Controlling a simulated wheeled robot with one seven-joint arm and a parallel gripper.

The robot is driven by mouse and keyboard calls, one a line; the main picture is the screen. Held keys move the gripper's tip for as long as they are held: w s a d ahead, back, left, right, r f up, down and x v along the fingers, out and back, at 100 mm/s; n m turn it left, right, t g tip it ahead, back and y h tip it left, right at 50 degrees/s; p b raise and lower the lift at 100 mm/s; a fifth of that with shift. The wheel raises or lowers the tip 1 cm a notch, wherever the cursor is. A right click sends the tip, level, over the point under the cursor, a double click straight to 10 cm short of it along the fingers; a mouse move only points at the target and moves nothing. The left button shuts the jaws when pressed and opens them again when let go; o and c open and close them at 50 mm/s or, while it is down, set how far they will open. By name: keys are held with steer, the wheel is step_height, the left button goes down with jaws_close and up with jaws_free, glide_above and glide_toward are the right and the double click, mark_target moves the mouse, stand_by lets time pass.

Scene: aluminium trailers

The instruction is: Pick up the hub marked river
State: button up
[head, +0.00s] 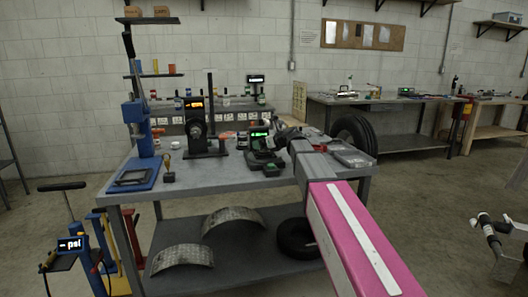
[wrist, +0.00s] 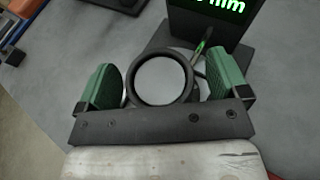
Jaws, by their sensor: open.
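In the wrist view my gripper (wrist: 164,82) is open, with a green pad on each side. A round dark-rimmed piece (wrist: 130,82) with a plain grey middle lies between the pads, with a gap on both sides. It may be a hub, but I see no marking on it and cannot read "river" anywhere. In the head view my arm reaches over the grey workbench (head: 225,178), and its end is hard to make out among the dark and green parts there.
A black display with green digits (wrist: 208,8) stands just beyond the ring, also in the head view (head: 259,133). A stand with an orange display (head: 195,103), a blue press (head: 137,112), a tire (head: 354,132) and a flat grey tray (head: 352,158) are around. The bench's front middle is clear.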

steer(key=shift+r, duration=0.1)
steer(key=c, duration=1.6)
